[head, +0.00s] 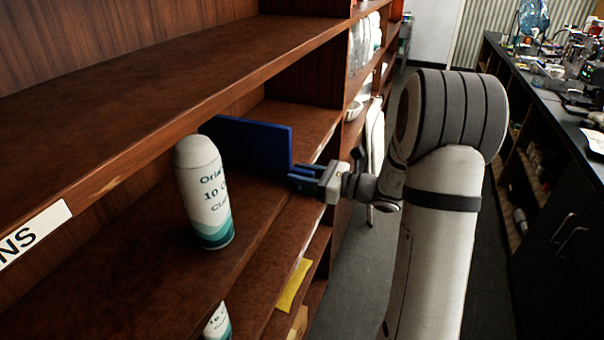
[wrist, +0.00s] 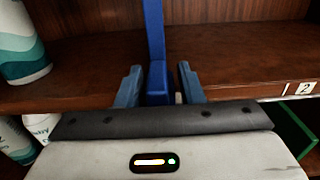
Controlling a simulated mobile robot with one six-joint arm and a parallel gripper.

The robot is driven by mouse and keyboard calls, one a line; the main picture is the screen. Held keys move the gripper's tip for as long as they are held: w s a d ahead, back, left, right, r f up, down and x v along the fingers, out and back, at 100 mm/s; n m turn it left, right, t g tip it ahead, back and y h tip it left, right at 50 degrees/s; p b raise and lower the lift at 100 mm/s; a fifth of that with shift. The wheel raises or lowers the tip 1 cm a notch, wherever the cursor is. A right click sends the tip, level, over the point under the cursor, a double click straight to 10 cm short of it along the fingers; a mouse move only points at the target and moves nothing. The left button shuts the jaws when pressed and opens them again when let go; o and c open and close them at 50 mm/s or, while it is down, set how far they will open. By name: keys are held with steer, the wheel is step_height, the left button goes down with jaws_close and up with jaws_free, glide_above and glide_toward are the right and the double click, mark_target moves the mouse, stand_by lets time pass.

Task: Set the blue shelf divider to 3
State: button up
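The blue shelf divider (head: 248,146) stands upright on the wooden shelf, just right of a white spray can in the head view. In the wrist view the divider (wrist: 154,30) rises from the top centre, with a thick blue block at its front end. My gripper (head: 300,178) is at this front end. In the wrist view my gripper's (wrist: 160,85) two blue-grey fingers stand on either side of the block, with narrow gaps showing, so it looks open around it. A label reading 2 (wrist: 306,88) is on the shelf edge to the right. No 3 is readable.
The white and teal can (head: 205,192) stands on the same shelf, left of the divider; it also shows in the wrist view (wrist: 20,45). An upper shelf (head: 170,75) overhangs. In the wrist view, the shelf right of the divider is bare. A black-topped counter (head: 545,90) is at right.

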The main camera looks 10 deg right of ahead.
jaws_close()
stand_by(0.3)
